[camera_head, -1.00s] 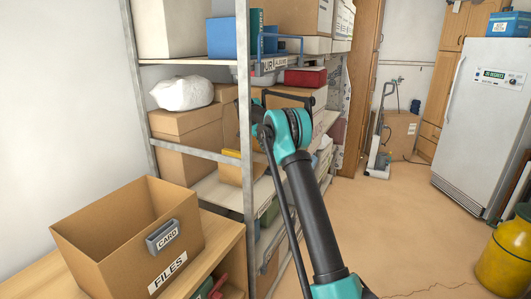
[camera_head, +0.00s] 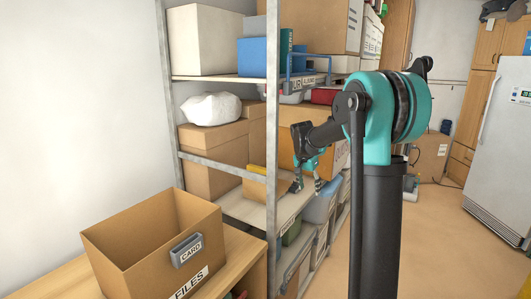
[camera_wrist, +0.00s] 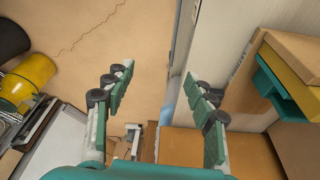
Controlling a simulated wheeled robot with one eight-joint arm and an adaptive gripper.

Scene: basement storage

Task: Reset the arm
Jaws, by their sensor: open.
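My arm rises at the right of the head view, with its teal elbow high and the forearm reaching left toward the metal shelf (camera_head: 272,120). My gripper (camera_head: 307,187) hangs at the end of the forearm, fingers pointing down, in front of the shelf's middle level as seen in the head view. In the wrist view my gripper (camera_wrist: 158,78) is open, with its two fingers wide apart and nothing between them. Part of the shelf is hidden behind the arm.
An open cardboard box (camera_head: 150,250) labelled FILES stands on a wooden surface at lower left. A white bag (camera_head: 211,109), boxes and bins fill the shelf. A white fridge (camera_head: 503,150) stands at right. A yellow container (camera_wrist: 28,80) shows in the wrist view. Tan floor lies open at right.

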